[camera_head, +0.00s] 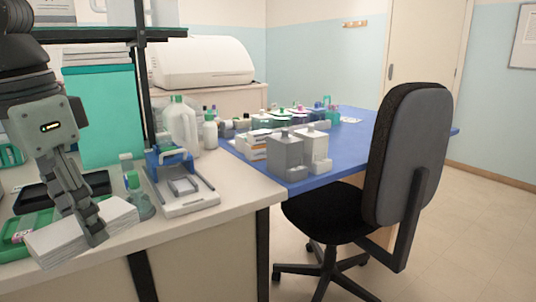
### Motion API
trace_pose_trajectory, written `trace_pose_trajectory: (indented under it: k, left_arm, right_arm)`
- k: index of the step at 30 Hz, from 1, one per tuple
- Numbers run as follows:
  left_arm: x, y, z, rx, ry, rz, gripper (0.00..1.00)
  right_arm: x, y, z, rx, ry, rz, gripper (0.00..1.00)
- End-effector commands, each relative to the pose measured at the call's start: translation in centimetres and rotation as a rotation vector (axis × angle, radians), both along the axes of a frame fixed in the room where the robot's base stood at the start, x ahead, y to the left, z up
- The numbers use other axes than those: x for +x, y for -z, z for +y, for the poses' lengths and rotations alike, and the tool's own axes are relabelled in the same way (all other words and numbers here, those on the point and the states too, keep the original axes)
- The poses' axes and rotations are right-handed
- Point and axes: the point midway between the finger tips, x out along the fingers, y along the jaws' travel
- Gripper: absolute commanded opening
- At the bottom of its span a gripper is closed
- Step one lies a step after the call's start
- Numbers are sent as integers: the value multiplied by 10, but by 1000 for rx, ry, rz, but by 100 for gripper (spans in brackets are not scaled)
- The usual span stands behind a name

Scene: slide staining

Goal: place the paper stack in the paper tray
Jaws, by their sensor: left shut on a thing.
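My left gripper (85,222) comes down from the left edge and is shut on the paper stack (56,242), a thick white block of sheets. The fingers cross the middle of the stack, which sticks out on both sides. The stack is slightly tilted and appears to be above the counter near its front; its exact height is unclear. A shallow black tray (98,183) lies behind the gripper, partly hidden by it; I cannot tell for certain that it is the paper tray. My right gripper is not in view.
A green tray (12,252) lies beside the stack at the left. A blue-and-white device (183,190) stands further right. The counter's front right (215,222) is clear. A black chair (405,150) stands beyond.

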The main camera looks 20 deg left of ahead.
Motion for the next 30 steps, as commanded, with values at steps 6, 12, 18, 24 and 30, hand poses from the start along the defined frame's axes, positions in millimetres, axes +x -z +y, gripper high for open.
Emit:
trace_pose_trajectory:
  k: [6,12,18,24,30]
  left_arm:
    - [27,45,-28,1,-47,9,14]
    - [69,113,-73,-2,-128,13,14]
    - [119,189,-122,-5,-232,8,14]
    - [147,229,-146,-3,-292,3,14]
    - [148,228,-144,-3,-296,-1,14]
  right_arm:
    - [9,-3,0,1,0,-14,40]
    - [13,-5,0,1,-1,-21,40]
    - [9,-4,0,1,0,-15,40]
    - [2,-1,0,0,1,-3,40]
    - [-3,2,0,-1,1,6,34]
